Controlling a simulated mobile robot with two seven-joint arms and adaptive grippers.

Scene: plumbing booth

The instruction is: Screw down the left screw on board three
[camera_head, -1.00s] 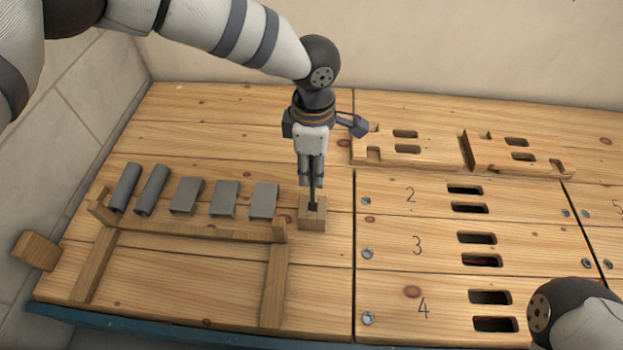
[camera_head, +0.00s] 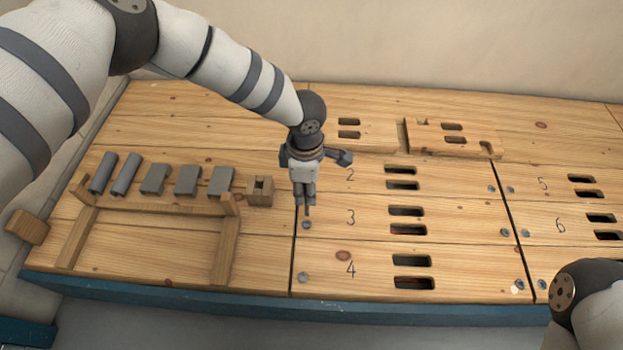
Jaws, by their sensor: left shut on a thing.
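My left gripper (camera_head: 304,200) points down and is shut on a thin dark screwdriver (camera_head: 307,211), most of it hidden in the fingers. The tool's lower end shows just above the left screw (camera_head: 306,225) of board three (camera_head: 455,232), a small grey head near the board's left edge. I cannot tell whether tip and screw touch; a small gap seems to show. Board three's right screw (camera_head: 504,232) is at its right end. Only a link of my right arm shows at the lower right; its gripper is out of view.
The small wooden holder block (camera_head: 259,198) stands just left of my left gripper. A wooden rack (camera_head: 150,203) with several grey pieces is further left. Loose slotted wooden plates (camera_head: 470,150) lie at the back. Boards two and four lie either side of board three.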

